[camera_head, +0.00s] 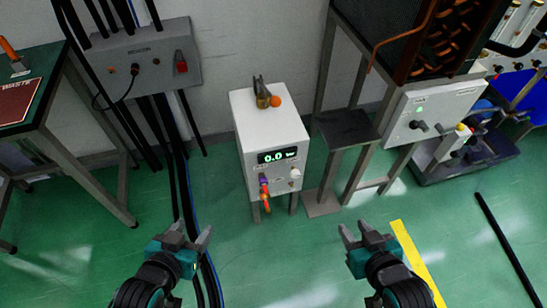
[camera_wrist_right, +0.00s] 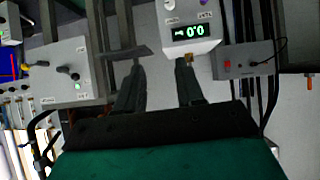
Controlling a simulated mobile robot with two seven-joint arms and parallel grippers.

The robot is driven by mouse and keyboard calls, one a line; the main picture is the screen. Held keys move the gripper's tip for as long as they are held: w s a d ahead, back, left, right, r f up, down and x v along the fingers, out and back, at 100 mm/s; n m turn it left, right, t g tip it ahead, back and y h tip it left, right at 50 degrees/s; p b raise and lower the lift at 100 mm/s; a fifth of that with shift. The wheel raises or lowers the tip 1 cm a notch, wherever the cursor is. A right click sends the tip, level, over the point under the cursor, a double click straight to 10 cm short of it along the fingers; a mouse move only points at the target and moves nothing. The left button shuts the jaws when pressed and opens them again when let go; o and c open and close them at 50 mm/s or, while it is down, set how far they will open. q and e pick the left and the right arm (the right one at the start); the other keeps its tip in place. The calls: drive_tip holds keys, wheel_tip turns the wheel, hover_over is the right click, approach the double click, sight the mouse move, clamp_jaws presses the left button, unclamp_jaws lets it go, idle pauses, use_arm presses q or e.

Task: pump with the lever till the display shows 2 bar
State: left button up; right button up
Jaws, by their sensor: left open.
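A white pump box (camera_head: 262,125) stands on legs near the wall in the head view. Its dark display (camera_head: 277,155) reads 0.0 with a small unit beside it; it also shows, turned over, in the right wrist view (camera_wrist_right: 187,32). On top is a grey and brass fitting (camera_head: 261,90) beside an orange ball (camera_head: 275,101), which looks like the lever's knob. My left gripper (camera_head: 191,231) is open and empty, in front and to the left of the box. My right gripper (camera_head: 355,229) is open and empty, in front and to the right. Neither touches the box.
A purple, red and orange fitting (camera_head: 265,190) and a pale knob (camera_head: 295,173) are on the box front. A grey wall box (camera_head: 145,58) and cables are left. A metal rack (camera_head: 331,60) and a control box (camera_head: 430,112) are right. Green floor before the box is clear.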

clamp_jaws()
idle(1.3)
